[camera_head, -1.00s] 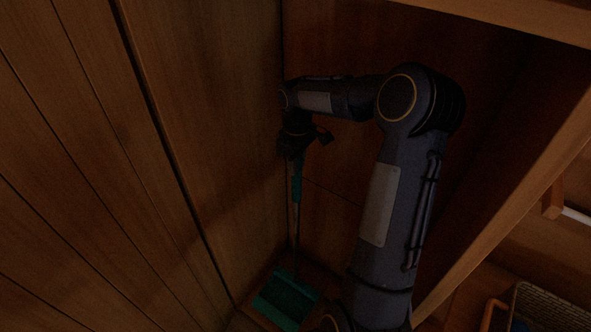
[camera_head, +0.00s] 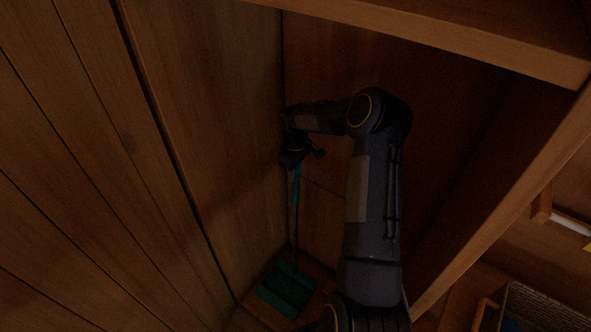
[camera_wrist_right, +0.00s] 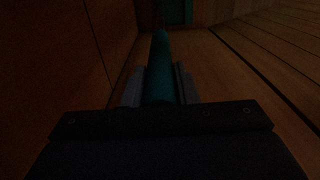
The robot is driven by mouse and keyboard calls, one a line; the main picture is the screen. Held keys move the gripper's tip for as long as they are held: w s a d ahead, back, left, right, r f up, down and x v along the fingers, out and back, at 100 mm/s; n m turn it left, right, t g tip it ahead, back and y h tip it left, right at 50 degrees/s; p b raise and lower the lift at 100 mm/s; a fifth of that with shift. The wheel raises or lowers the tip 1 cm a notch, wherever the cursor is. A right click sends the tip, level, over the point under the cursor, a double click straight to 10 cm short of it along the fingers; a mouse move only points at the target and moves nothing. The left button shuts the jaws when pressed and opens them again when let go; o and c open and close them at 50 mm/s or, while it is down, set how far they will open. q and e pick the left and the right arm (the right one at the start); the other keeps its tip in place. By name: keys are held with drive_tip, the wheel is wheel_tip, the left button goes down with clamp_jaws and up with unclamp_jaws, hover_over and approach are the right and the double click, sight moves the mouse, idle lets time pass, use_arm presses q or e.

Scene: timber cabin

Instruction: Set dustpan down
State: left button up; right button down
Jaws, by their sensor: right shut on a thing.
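The dustpan has a teal pan (camera_head: 285,288) at the floor of a dark wooden compartment and a long upright handle (camera_head: 295,205) with a teal grip. My right gripper (camera_head: 296,165) is shut on the top of the handle, near the compartment's back corner. In the right wrist view the teal handle (camera_wrist_right: 160,75) runs away from between the fingers, and part of the teal pan (camera_wrist_right: 178,12) shows at the top. The pan appears to be at floor level, but the dark picture does not show whether it touches. My left gripper is not in view.
A plank wall (camera_head: 90,170) stands close on the left. A wooden beam (camera_head: 440,40) crosses the top, and a post (camera_head: 510,200) slants along the right of my arm. A woven basket (camera_head: 545,305) sits outside at the lower right.

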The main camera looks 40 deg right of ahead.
drive_tip(key=shift+r, duration=0.1)
drive_tip(key=shift+f, duration=0.2)
drive_tip(key=c, duration=1.1)
unclamp_jaws()
drive_tip(key=shift+c, duration=0.2)
drive_tip(key=shift+r, duration=0.15)
wheel_tip(320, 180, up, 12)
drive_tip(key=shift+r+b, duration=0.1)
drive_tip(key=shift+b, duration=0.85)
drive_tip(key=shift+a, duration=0.1)
